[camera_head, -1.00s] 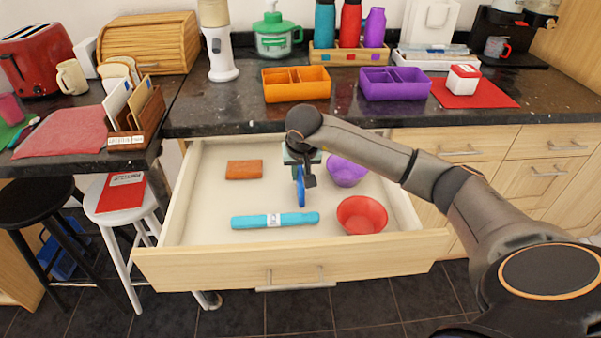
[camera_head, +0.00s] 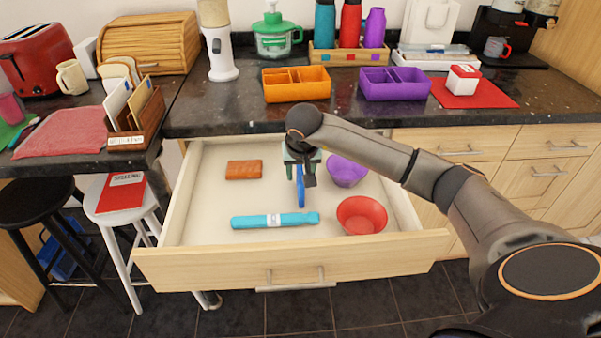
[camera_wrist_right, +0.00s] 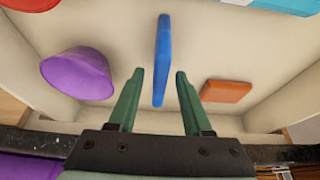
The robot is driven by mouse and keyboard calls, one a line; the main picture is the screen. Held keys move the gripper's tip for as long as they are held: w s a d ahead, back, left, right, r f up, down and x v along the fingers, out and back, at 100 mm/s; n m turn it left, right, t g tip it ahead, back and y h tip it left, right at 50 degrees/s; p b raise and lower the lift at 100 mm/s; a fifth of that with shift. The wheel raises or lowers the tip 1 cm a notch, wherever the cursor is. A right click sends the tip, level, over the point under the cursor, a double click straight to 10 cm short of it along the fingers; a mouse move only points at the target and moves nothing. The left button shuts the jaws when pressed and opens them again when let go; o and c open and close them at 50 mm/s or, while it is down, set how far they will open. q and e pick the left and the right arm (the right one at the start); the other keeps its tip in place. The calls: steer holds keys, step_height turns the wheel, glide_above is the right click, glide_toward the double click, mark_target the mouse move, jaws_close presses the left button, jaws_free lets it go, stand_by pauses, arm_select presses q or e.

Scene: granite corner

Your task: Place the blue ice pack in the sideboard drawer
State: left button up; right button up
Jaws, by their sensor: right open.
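The blue ice pack (camera_head: 301,188) is inside the open sideboard drawer (camera_head: 230,262), standing on its narrow edge under my right gripper. In the right wrist view the ice pack (camera_wrist_right: 162,60) lies ahead of and between the two green fingertips, seen edge-on. My right gripper (camera_head: 300,172) reaches down into the drawer from above; in the wrist view its fingers (camera_wrist_right: 158,80) are spread, with a gap on both sides of the ice pack. I cannot tell whether the ice pack touches the drawer floor. My left gripper is not in view.
In the drawer are an orange-brown block (camera_head: 244,169), a turquoise cylinder (camera_head: 250,221), a red bowl (camera_head: 362,215) and a purple bowl (camera_head: 347,171). Orange (camera_head: 296,90) and purple (camera_head: 394,90) trays stand on the dark counter above. A white stool (camera_head: 125,215) stands left of the drawer.

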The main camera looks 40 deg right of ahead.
steer(key=v, duration=1.1)
steer(key=shift+p, duration=0.4)
steer(key=shift+s+r, duration=0.15)
steer(key=shift+r, duration=0.2)
